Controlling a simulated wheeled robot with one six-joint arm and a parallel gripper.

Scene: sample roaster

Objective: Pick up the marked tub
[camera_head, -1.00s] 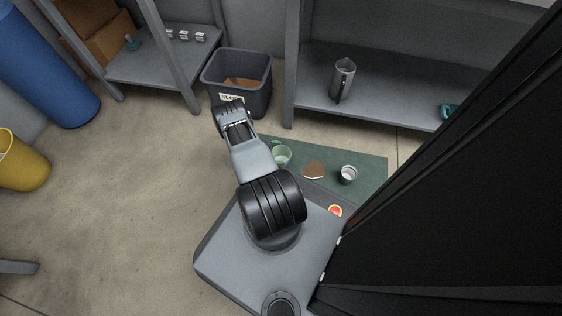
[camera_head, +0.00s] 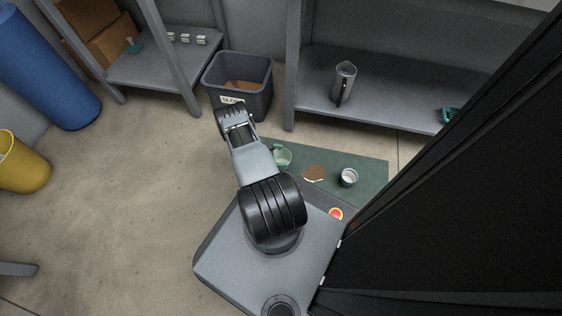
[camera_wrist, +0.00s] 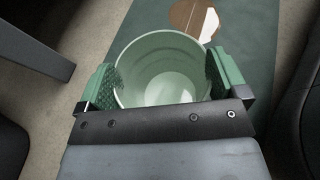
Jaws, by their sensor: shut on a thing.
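A pale green tub (camera_wrist: 162,58), open at the top and empty inside, sits between the two green finger pads of my gripper (camera_wrist: 163,84) in the wrist view. The pads press on its left and right sides, so my gripper is shut on it. In the head view the green tub (camera_head: 282,158) shows at the left part of the dark green mat (camera_head: 372,172), partly hidden by my arm. No mark on the tub is visible. I cannot tell whether it touches the mat.
A brown patch (camera_head: 314,173) and a grey-white cup (camera_head: 348,177) are on the mat to the right of the tub. A dark slops bin (camera_head: 238,82) stands behind. A metal jug (camera_head: 343,82) stands on the shelf (camera_head: 385,100).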

